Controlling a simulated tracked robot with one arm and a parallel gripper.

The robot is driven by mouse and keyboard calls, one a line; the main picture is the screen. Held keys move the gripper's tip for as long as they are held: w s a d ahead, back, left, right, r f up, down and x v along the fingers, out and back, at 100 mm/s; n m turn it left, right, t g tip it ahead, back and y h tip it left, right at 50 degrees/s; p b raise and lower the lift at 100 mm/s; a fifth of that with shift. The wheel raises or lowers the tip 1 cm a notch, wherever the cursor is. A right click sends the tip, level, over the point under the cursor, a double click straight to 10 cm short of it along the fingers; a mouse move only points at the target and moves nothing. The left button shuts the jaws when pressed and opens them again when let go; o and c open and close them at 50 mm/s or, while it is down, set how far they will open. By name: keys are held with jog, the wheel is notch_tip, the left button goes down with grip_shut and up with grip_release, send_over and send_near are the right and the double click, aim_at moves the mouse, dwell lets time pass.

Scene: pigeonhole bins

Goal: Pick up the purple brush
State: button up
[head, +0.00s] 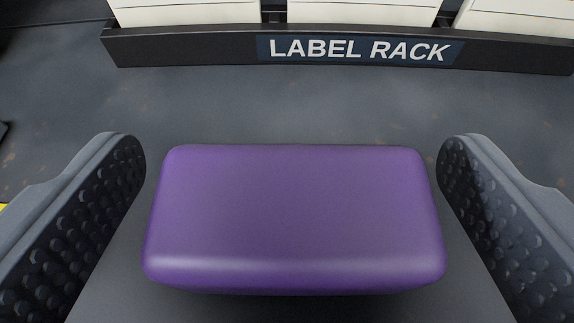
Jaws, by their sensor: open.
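A purple block-like thing with rounded edges (295,210), which I take to be the purple brush, fills the middle of the head view. No bristles show; its underside is hidden. My gripper (291,165) is open, with one dark studded finger pad on the left of the purple brush and one on the right. A narrow gap shows between the brush and each pad, so neither pad appears to touch it. I cannot tell how far the brush is above the dark surface.
A black rack (180,46) marked "LABEL RACK" runs across the top of the view, with white slabs or cards (362,12) in it. The dark grey floor (290,105) between the brush and the rack is clear. A bit of yellow shows at the left edge.

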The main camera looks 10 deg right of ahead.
jog(key=c, duration=1.1)
jog(key=shift+r, duration=0.15)
